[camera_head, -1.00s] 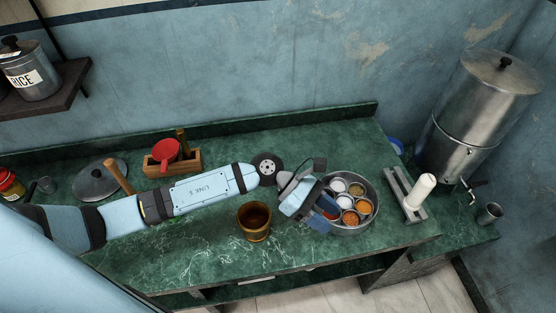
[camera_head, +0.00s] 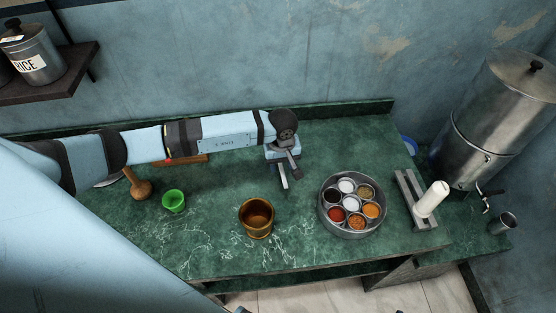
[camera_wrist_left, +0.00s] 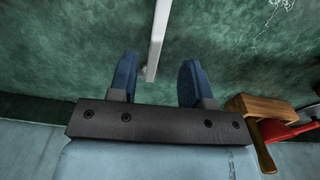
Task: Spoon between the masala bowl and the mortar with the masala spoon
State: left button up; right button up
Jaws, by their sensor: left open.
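The masala bowl (camera_head: 325,220) is a round steel tin on the green counter, with several small cups of coloured spices. The brass mortar (camera_head: 256,232) stands upright to its left. My left gripper (camera_head: 290,180) is behind the mortar and left of the masala bowl, clear of both. In the left wrist view its blue fingers (camera_wrist_left: 158,68) are apart. A pale, thin metal strip (camera_wrist_left: 158,35) shows between and beyond them; I cannot tell whether it is the masala spoon or whether a finger touches it. My right gripper is not in view.
A green cup (camera_head: 173,203) and a wooden pestle (camera_head: 139,187) stand left of the mortar. A wooden box (camera_wrist_left: 262,106) with a red item is partly hidden behind my arm. A grey stand with a white roller (camera_head: 431,200) and a steel urn (camera_head: 490,130) are at right.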

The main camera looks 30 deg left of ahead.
aim_at(283, 172)
pick_arm(q)
jog(key=f+p, duration=0.1)
jog(key=f, duration=0.3)
jog(key=shift+w+d+f+p, duration=0.1)
jog(key=shift+w+f+p, duration=0.1)
jog(key=shift+f+p, duration=0.2)
jog(key=shift+f, duration=0.4)
jog(key=shift+c, duration=0.3)
grip_shut()
